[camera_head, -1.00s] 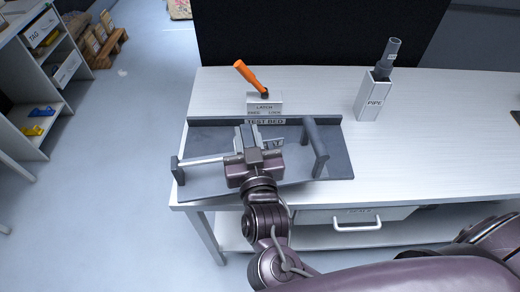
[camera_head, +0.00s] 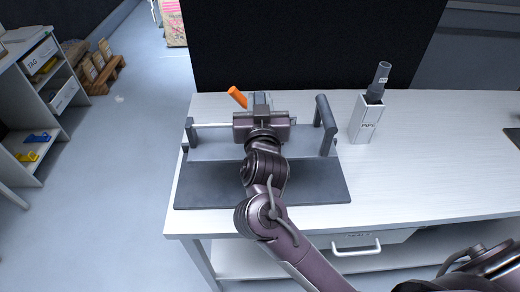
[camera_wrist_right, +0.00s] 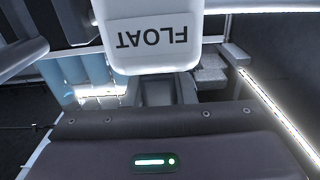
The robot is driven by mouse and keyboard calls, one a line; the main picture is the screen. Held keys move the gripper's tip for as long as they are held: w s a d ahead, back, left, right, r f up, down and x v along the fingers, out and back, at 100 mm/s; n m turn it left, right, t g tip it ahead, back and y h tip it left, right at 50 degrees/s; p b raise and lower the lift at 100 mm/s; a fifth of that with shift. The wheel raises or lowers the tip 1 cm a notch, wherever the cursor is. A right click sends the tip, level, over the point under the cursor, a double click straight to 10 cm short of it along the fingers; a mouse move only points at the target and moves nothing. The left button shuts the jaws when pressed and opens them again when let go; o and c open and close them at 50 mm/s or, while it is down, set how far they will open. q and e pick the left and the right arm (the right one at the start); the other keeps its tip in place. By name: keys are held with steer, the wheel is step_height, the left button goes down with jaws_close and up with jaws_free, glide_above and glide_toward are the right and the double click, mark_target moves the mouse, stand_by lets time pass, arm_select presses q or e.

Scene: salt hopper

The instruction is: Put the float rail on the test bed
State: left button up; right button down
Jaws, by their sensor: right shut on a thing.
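The test bed (camera_head: 260,188) is a dark grey tray near the left end of the white table in the head view. The float rail (camera_head: 212,125) is a silver bar with a dark post at its left end and a taller dark post at its right end. My right gripper (camera_head: 261,104) is shut on the middle of the rail, over the back part of the bed. I cannot tell whether the rail touches the bed. In the right wrist view, a white block labelled FLOAT (camera_wrist_right: 150,40) fills the top middle. My left gripper is out of view.
An orange lever handle (camera_head: 238,97) stands behind my right gripper, its base hidden. A white PIPE holder (camera_head: 365,120) with a grey pipe (camera_head: 379,80) stands to the right. The table (camera_head: 440,150) is clear between it and the dark item at the right edge.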

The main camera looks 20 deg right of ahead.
step_height(320, 180, down, 12)
steer(key=shift+f+p, duration=0.25)
steer(key=shift+p, duration=0.35)
steer(key=shift+f, duration=0.45)
steer(key=c, duration=1.2)
jaws_free()
steer(key=shift+f, duration=0.15)
steer(key=b+v, duration=0.2)
steer(key=v, duration=1)
steer(key=shift+r+b, duration=0.2)
steer(key=shift+b, duration=0.1)
